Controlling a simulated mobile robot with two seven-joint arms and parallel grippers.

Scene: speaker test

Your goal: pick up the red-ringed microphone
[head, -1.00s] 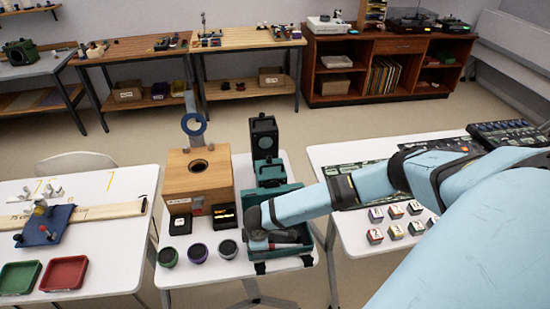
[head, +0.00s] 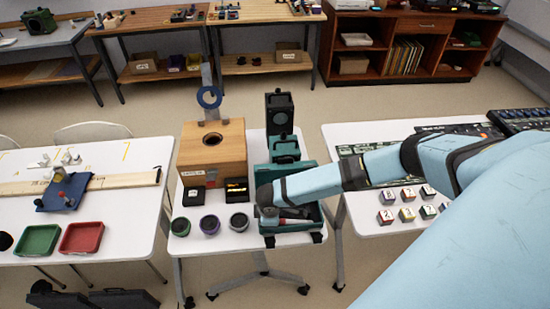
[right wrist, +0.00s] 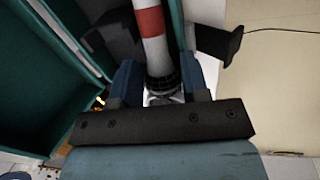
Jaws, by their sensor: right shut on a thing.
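The red-ringed microphone (right wrist: 152,24) shows in the right wrist view as a pale shaft with a red band and a dark lower end. It lies between the fingers of my right gripper (right wrist: 162,50), which is shut on it. In the head view my right gripper (head: 268,212) is low at the open teal case (head: 290,227) on the middle table. A small part of the microphone (head: 296,213) shows beside it there; my wrist hides the rest. I cannot tell whether the microphone touches the case floor. My left gripper is not in view.
Three round cups (head: 210,225) stand along the middle table's front, left of the case. A wooden box (head: 213,150) and a dark speaker (head: 280,113) stand behind. Several lettered cubes (head: 408,214) sit on the right table. A gap separates the tables.

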